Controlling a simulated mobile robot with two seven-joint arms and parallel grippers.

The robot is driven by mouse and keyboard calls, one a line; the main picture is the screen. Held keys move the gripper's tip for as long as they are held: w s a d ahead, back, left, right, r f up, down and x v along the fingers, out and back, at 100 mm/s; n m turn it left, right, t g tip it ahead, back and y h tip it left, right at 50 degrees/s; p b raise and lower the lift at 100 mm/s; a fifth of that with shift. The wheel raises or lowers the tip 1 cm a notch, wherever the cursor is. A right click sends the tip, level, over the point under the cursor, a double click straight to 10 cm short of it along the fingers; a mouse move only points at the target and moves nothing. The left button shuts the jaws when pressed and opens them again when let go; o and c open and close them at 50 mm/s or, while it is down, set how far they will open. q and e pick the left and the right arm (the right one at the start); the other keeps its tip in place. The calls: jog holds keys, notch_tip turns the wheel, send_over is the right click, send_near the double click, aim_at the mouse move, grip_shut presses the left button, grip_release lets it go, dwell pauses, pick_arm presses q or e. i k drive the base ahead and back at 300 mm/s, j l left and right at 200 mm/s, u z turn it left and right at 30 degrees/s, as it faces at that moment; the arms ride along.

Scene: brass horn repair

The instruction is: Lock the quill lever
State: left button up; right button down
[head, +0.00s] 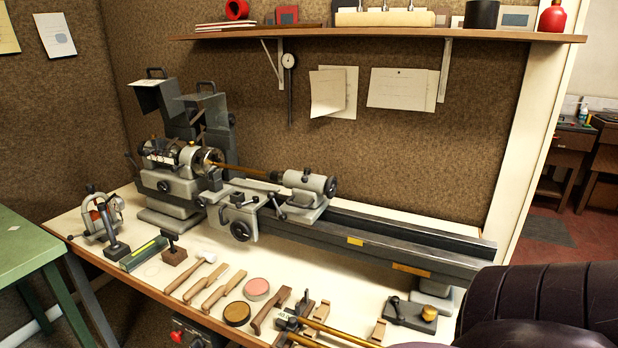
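A grey lathe stands along the back of the bench, and its tailstock (308,196) sits on the bed (385,233) right of the middle. The tailstock barrel points left, towards a thin brass rod (243,170) that runs to the chuck (205,160). A small dark upright knob or lever (306,174) stands on top of the tailstock. A dark handle (277,207) slants at its front left. I cannot tell which of these is the quill lever, nor whether it is locked. Neither of my grippers is in view.
Mallets (188,278), round tins (237,313) and other hand tools lie along the bench front (150,272). A shelf (375,33) hangs above the lathe. A dark ribbed shape (545,300) covers the lower right corner. A green table (25,243) stands left.

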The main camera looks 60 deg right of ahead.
aim_at(304, 179)
jog(key=i+j+z, duration=0.1)
jog(key=z, duration=0.25)
jog(key=i+j+z, duration=0.1)
jog(key=z, duration=0.25)
jog(key=i+j+z, duration=0.1)
jog(key=z, duration=0.25)
jog(key=i+j+z, duration=0.1)
jog(key=j+z, duration=0.15)
jog(key=j, duration=0.15)
jog(key=i+j+z, duration=0.2)
jog(key=j, duration=0.25)
jog(key=j+z, duration=0.15)
jog(key=j, duration=0.7)
